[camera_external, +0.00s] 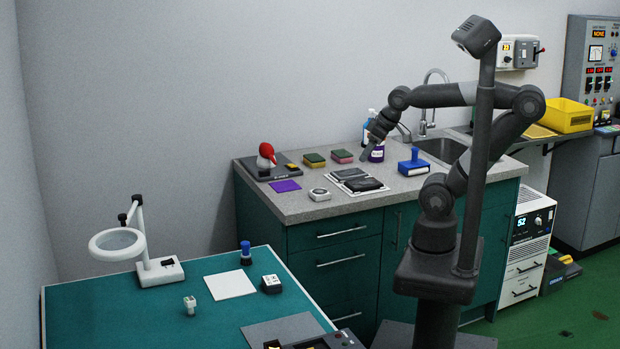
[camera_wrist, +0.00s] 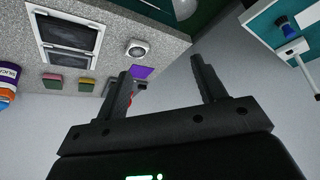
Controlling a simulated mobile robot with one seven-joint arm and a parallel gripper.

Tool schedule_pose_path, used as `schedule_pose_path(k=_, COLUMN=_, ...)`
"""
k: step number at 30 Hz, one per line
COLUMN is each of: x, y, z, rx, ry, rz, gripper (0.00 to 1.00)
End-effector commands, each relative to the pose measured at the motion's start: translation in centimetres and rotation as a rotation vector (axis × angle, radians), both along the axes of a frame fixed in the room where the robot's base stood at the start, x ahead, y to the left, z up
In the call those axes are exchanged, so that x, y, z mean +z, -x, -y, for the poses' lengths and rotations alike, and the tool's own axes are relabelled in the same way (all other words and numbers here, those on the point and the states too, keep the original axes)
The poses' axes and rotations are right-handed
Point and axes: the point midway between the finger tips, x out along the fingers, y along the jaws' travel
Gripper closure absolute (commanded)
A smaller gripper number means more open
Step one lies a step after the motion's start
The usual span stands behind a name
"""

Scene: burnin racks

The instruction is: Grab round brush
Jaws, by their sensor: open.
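A small round brush-like piece (camera_external: 246,252) with a blue top and a dark lower part stands upright on the teal table in the external view. A small blue-and-dark thing at the upper right of the wrist view (camera_wrist: 284,24) looks like the same piece. A larger blue block with an upright handle (camera_external: 413,162) sits on the counter near the sink. My gripper (camera_external: 366,156) is above the counter, well away from the teal table. In the wrist view its two fingers (camera_wrist: 160,68) are spread apart with nothing held between them.
The counter holds a black tray (camera_external: 363,184), sponges (camera_external: 315,160), a purple cloth (camera_external: 285,186), a red-topped item (camera_external: 267,152) and a purple-labelled bottle (camera_external: 377,151).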

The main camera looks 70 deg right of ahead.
Motion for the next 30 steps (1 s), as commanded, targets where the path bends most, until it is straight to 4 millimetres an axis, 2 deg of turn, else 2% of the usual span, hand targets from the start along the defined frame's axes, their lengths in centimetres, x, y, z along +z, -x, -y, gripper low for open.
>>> schedule_pose_path(k=3, x=0.0, y=0.0, z=0.0, rx=0.000, ry=0.000, rz=0.000, gripper=0.44)
schedule_pose_path(k=10, x=0.1, y=-0.1, z=-0.1, rx=0.000, ry=-0.001, rz=-0.001, gripper=0.44)
schedule_pose_path(k=14, x=0.5, y=-1.4, z=-0.7, rx=0.007, ry=-0.011, rz=-0.018, gripper=0.44)
schedule_pose_path(k=17, x=1.2, y=-3.4, z=-1.9, rx=0.012, ry=-0.027, rz=-0.043, gripper=0.44)
schedule_pose_path(k=23, x=2.1, y=-8.6, z=-5.6, rx=0.019, ry=-0.059, rz=-0.110, gripper=0.44)
schedule_pose_path(k=30, x=1.6, y=-14.6, z=-11.6, rx=0.022, ry=-0.075, rz=-0.186, gripper=0.44)
